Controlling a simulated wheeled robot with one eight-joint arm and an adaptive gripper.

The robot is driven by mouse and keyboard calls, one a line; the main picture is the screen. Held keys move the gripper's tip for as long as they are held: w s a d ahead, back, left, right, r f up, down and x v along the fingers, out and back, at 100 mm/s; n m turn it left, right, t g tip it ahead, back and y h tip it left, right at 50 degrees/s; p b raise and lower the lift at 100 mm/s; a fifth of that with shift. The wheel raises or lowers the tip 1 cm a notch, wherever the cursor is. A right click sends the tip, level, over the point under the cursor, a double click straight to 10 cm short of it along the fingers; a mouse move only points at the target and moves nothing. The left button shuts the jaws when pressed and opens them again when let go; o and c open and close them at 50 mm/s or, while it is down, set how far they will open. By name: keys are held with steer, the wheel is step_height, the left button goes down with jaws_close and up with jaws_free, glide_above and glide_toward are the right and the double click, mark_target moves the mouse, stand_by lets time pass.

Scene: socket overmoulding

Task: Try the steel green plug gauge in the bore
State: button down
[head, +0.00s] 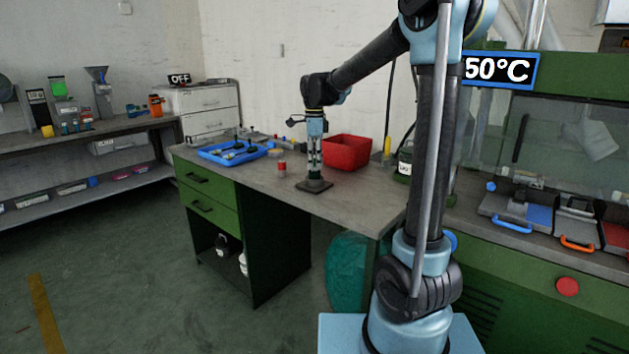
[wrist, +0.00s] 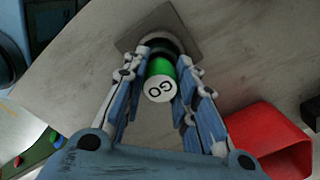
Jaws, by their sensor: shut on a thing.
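My gripper (head: 315,162) is over the workbench and points straight down. In the wrist view my gripper (wrist: 172,75) is shut on the green plug gauge (wrist: 160,68), whose white end cap (wrist: 160,89) reads GO. The gauge's far end points at a dark square plate (wrist: 205,32) with a round raised part, which seems to hold the bore. In the head view this base plate (head: 314,186) lies on the bench right below my fingers. The bore's mouth is hidden, so I cannot tell whether the gauge's tip is inside it.
A small red and pale cylinder (head: 282,168) stands left of the base plate. A blue tray (head: 222,158) with dark parts lies farther left. A red bin (head: 347,152) stands behind and to the right. The bench's front edge is close to the plate.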

steer(key=shift+r, duration=1.15)
steer(key=shift+r, duration=2.4)
